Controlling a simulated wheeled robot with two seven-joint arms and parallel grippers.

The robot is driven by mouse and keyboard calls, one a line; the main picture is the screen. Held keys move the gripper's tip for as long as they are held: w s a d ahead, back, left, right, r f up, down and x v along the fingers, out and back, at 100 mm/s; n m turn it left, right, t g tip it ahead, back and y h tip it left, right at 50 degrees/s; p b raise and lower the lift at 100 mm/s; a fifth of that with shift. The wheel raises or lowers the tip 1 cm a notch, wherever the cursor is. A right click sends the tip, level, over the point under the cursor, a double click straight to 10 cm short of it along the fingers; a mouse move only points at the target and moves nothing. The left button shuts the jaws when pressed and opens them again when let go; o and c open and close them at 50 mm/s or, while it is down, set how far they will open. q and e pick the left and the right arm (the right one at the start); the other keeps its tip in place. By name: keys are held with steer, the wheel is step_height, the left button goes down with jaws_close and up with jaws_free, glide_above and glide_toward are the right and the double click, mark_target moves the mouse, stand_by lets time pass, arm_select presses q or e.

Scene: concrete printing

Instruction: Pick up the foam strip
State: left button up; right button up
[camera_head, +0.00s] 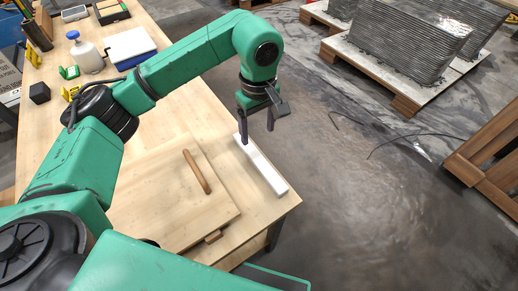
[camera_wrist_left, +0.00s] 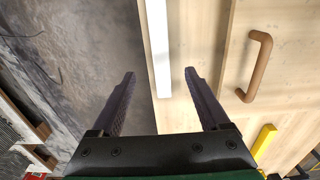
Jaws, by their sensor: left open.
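The foam strip (camera_head: 264,170) is a long, thin white bar lying on the wooden table near its right edge. It also shows in the left wrist view (camera_wrist_left: 158,45), running from the top edge down to its end between the fingers. My left gripper (camera_head: 257,132) is open and empty above the far end of the strip. In the left wrist view, the fingertips (camera_wrist_left: 160,75) appear on either side of that end, with no visible contact. Part of the strip's far end is hidden behind a finger in the head view. My right gripper is not in view.
A wooden board with a brown handle (camera_head: 197,172) lies left of the strip on the table (camera_head: 170,120). A white bottle (camera_head: 86,55), a blue-and-white box (camera_head: 130,47) and yellow pieces stand farther back. Open floor lies right; pallets (camera_head: 375,75) with stacked grey sheets stand beyond.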

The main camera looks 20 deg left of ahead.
arm_select(q)
steer(key=p, duration=0.1)
glide_above(259, 159)
steer(key=f, duration=0.4)
steer(key=shift+s+a, duration=0.1)
steer(key=shift+s, duration=0.2)
steer(key=f+p, duration=0.1)
steer(key=f, duration=0.3)
steer(key=f+p, duration=0.1)
steer(key=f, duration=0.3)
steer(key=shift+w+f+p, duration=0.2)
steer(key=shift+f+p, duration=0.05)
steer(key=shift+p, duration=0.15)
jaws_close()
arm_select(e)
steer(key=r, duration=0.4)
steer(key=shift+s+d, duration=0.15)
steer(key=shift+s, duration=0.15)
